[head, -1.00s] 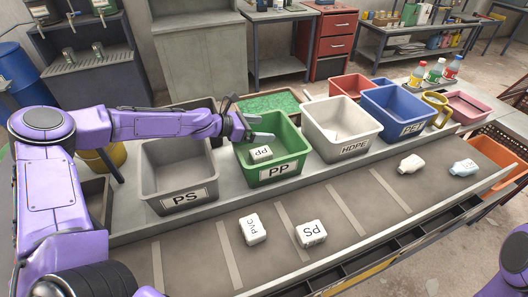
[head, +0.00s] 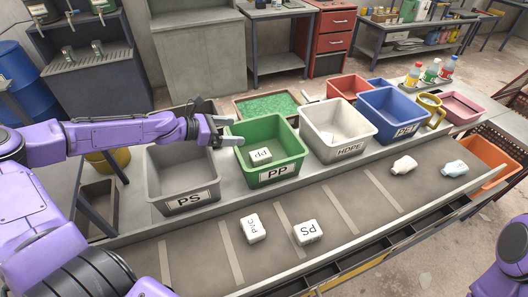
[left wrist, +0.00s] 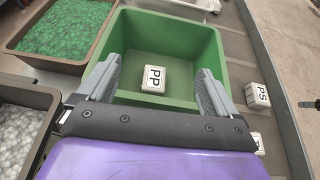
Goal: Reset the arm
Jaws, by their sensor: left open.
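My left gripper (head: 222,131) is open and empty, above the gap between the grey PS bin (head: 180,190) and the green PP bin (head: 272,178). In the left wrist view its two fingers (left wrist: 158,85) are spread apart over the green bin (left wrist: 165,30). A white block marked PP (head: 260,156) lies inside the green bin, apart from the fingers; it also shows in the left wrist view (left wrist: 153,79). My right gripper is out of view; only a purple part of my right arm shows at the lower right edge of the head view.
White blocks marked PVC (head: 253,229) and PS (head: 308,232) lie on the belt (head: 350,205). A white bottle (head: 403,165) and a pale blue one (head: 455,168) lie farther right. The HDPE bin (head: 338,132) and blue PET bin (head: 395,114) stand beyond the green bin.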

